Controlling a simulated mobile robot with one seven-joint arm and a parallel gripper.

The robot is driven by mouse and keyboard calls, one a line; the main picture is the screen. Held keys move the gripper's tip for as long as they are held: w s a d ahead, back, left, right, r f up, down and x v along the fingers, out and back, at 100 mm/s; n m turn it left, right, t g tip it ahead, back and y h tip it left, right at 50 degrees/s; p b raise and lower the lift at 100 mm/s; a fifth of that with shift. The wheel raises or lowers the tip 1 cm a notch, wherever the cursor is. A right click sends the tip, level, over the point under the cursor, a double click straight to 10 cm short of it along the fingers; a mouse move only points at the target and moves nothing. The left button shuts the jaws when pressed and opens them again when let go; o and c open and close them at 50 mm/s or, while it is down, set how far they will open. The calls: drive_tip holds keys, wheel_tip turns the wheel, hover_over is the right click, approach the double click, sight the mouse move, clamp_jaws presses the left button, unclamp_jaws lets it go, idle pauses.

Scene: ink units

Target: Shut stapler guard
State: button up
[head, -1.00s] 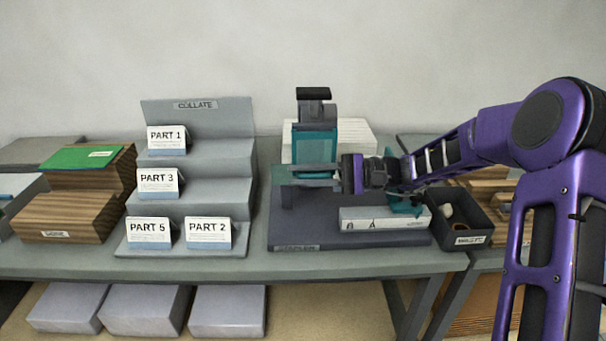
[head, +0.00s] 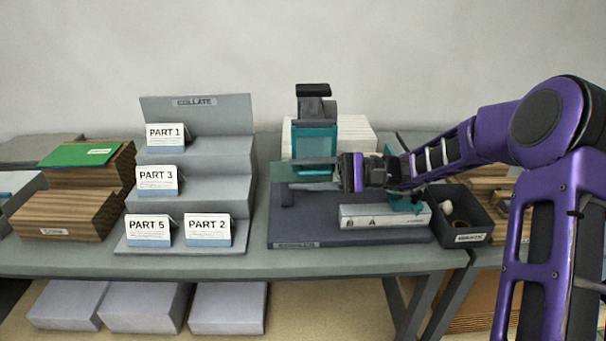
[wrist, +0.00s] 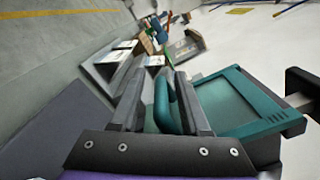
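The stapler (head: 314,108) stands at the back of a dark base, with a black top and a teal guard (head: 314,141) at its front. In the wrist view the guard's teal framed panel (wrist: 238,103) lies right of my fingers, with a teal loop-shaped handle (wrist: 163,106) at its left side. My gripper (head: 318,186) is at the guard's lower front, reaching in from the right. In the wrist view my gripper (wrist: 160,105) has its fingers apart, with the handle between them. A gap shows left of the handle; contact with the right finger is unclear.
A long white box (head: 385,217) lies on the base (head: 300,228) below my wrist. A dark bin (head: 466,214) stands to the right. A grey stepped collate rack (head: 196,120) with part cards stands to the left. White paper (head: 357,136) is behind the stapler.

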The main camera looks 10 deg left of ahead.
drive_tip(key=p+v, duration=0.1)
drive_tip(key=v, duration=1.6)
drive_tip(key=shift+w+d, duration=0.1)
drive_tip(key=shift+d, duration=0.1)
drive_tip(key=shift+a, duration=0.1)
